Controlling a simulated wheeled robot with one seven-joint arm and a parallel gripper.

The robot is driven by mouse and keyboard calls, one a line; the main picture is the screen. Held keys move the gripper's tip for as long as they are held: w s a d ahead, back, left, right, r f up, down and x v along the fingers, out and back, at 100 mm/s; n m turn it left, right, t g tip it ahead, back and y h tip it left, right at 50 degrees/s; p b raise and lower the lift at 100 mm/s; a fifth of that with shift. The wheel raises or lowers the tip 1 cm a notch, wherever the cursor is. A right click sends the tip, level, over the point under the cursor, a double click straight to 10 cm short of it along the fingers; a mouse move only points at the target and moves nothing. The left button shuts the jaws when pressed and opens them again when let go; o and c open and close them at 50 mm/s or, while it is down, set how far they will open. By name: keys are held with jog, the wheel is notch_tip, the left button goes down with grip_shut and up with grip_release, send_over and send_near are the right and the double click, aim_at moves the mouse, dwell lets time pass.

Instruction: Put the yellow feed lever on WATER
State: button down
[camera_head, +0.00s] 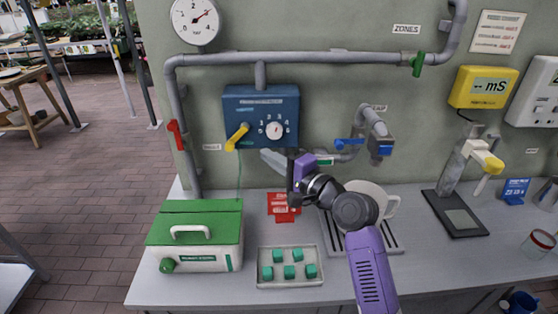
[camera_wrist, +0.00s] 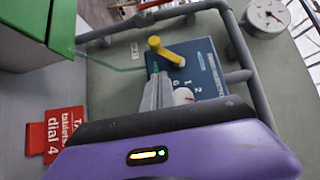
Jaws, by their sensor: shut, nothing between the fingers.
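The yellow lever (camera_head: 237,137) sits at the lower left of a blue wall box (camera_head: 262,105), its free end angled down and left. In the wrist view the lever (camera_wrist: 165,52) stands just beyond my fingertips, apart from them as far as I can tell. The box face carries a white numbered dial (camera_head: 274,130) right of the lever. My gripper (camera_head: 264,154) is shut and empty, just below the box and right of the lever; its fingers (camera_wrist: 160,78) also show in the wrist view. I cannot read a WATER mark; a small label (camera_head: 211,147) left of the lever is too small to read.
A green-lidded case (camera_head: 194,254), a tray of green cubes (camera_head: 261,275) and a red card (camera_head: 284,204) lie below on the counter. Grey pipes (camera_head: 300,58) with a red valve handle (camera_head: 175,134) run around the box.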

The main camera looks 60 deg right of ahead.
aim_at(233, 144)
jog(key=shift+w+a+p, duration=0.25)
jog(key=shift+w+p, duration=0.1)
jog(key=shift+w, duration=0.85)
jog(key=shift+w+a+p, duration=0.25)
jog(key=shift+w+p, duration=0.05)
jog(key=shift+w, duration=0.85)
jog(key=shift+w+a+p, duration=0.25)
jog(key=shift+w+p, duration=0.1)
jog(key=shift+w, duration=0.85)
jog(key=shift+f+b, duration=0.15)
jog(key=shift+b, duration=0.25)
